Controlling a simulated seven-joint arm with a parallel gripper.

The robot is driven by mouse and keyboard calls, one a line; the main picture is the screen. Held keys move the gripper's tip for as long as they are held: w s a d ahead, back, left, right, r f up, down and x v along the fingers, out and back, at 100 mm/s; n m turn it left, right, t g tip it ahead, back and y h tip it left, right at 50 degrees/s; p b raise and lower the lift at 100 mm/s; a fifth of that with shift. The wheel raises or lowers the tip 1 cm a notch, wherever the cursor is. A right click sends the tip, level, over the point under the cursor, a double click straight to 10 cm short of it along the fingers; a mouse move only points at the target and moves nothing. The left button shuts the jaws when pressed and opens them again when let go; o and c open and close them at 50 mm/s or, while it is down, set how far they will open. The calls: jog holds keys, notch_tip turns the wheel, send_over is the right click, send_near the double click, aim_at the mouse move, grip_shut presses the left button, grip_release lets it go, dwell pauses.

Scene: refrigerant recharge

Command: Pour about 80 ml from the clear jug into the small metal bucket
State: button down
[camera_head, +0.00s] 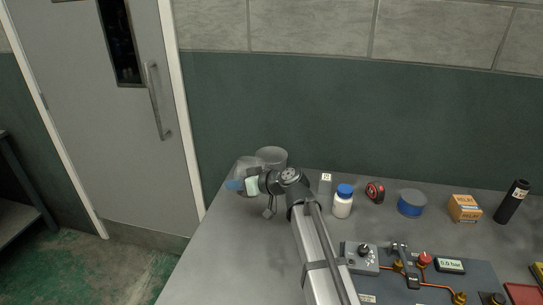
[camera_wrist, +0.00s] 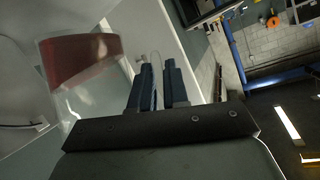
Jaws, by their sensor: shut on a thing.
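My gripper (camera_head: 240,184) is at the table's far left corner, shut on the clear jug (camera_head: 246,165), which looks tilted. In the wrist view, the fingers (camera_wrist: 158,88) are close together, with a thin clear part, seemingly the handle, between them. The jug's see-through wall (camera_wrist: 62,100) is on the left there, with a reddish-brown band (camera_wrist: 82,60) in or on it; I cannot tell whether this is liquid. A grey, round, open-topped vessel (camera_head: 271,155), seemingly the small metal bucket, stands just behind and right of the jug. The jug's mouth and any stream are not clear.
A gauge panel (camera_head: 423,283) lies in front. The table's left front is clear.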

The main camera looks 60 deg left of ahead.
aim_at(242, 166)
jog(key=w+r+m, duration=0.1)
jog(key=r, duration=0.1)
jog(key=w+a+r+g, duration=0.1)
jog(key=r, duration=0.2)
jog(key=w+r+m, duration=0.1)
jog(key=r, duration=0.1)
jog(key=shift+w+a+r+m+g, duration=0.15)
jog(key=shift+a+r+m+g, duration=0.15)
jog(key=shift+a+r+g, duration=0.1)
jog(key=shift+w+a+r+m+h, duration=0.1)
jog(key=shift+w+r+m+h, duration=0.25)
jog(key=shift+r, duration=0.25)
jog(key=shift+w+a+r+m+g, duration=0.1)
jog(key=shift+w+r+m+g, duration=0.15)
jog(key=shift+m+g, duration=0.4)
jog(key=shift+w+p, duration=0.1)
jog(key=shift+p, duration=0.2)
jog(key=shift+w+a+r+m+g, duration=0.15)
jog(key=shift+w+r+m+g, duration=0.1)
jog(key=shift+r+m, duration=0.15)
jog(key=shift+w+a+r+m+p, duration=0.1)
jog(key=shift+w+r+m+p, duration=0.15)
jog(key=shift+r+m+p, duration=0.25)
jog(key=shift+w+a+m+g+p, duration=0.3)
jog(key=shift+w+m+g+p, duration=0.25)
jog(key=shift+p, duration=0.55)
jog(key=shift+w+a, duration=0.1)
jog(key=shift+w, duration=0.15)
dwell(0.4)
